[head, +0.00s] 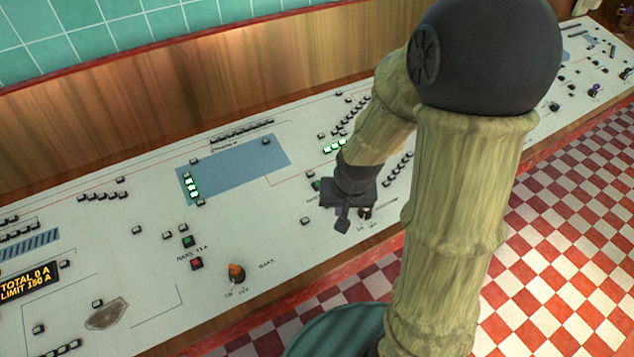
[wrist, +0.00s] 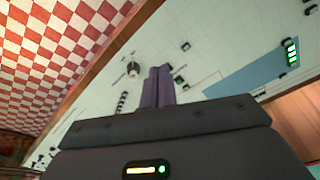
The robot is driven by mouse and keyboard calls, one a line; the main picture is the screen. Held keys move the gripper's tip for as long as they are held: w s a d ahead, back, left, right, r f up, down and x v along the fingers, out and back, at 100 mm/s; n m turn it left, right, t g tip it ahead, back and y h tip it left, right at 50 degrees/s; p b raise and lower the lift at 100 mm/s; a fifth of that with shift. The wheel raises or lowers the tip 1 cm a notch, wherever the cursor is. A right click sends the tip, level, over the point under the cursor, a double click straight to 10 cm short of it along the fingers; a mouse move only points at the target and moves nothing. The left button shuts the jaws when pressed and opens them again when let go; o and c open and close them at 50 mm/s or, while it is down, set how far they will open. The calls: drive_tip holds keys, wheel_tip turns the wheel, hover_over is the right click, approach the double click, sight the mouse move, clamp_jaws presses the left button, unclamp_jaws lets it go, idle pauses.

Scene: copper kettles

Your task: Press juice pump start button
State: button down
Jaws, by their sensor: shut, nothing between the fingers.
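My gripper (head: 342,226) is shut and empty, fingers pointing down over the white control panel (head: 130,262) in the head view. In the wrist view the closed fingers (wrist: 159,76) point toward the panel. A green button (head: 188,241) sits left of my gripper, with a red button (head: 196,264) just below it. Another green button (head: 316,185) is just left of my wrist. The labels are too small to read surely, so I cannot tell which is the juice pump start button. Whether the fingertips touch the panel is unclear.
An orange-topped knob (head: 236,271) stands up from the panel, and a dark knob (head: 365,212) stands close beside my gripper; it also shows in the wrist view (wrist: 132,68). Lit green indicators (head: 191,186) edge a blue rectangle (head: 240,165). A wooden backboard (head: 190,90) rises behind.

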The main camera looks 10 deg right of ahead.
drive_tip(key=w+a+f+m+y+p, duration=0.1)
drive_tip(key=w+f+m+y+p, duration=0.1)
drive_tip(key=w+f+m, duration=0.35)
drive_tip(key=m+t+y+p, duration=0.3)
drive_tip(key=m+t, duration=0.4)
drive_tip(key=m, duration=0.6)
hover_over(317, 184)
drive_tip(key=s+d, duration=0.2)
drive_tip(key=s, duration=0.1)
drive_tip(key=shift+f, duration=2)
drive_tip(key=f+b, duration=0.2)
drive_tip(key=w+f+b, duration=0.1)
drive_tip(key=f+b, duration=0.1)
drive_tip(key=f, duration=0.1)
drive_tip(key=a+f+b, duration=0.1)
drive_tip(key=f+b, duration=0.1)
drive_tip(key=shift+w+f, duration=0.2)
drive_tip(key=shift+f, duration=0.15)
drive_tip(key=shift+d, duration=0.1)
drive_tip(key=shift+w+f+b, duration=0.1)
drive_tip(key=shift+f+b, duration=0.3)
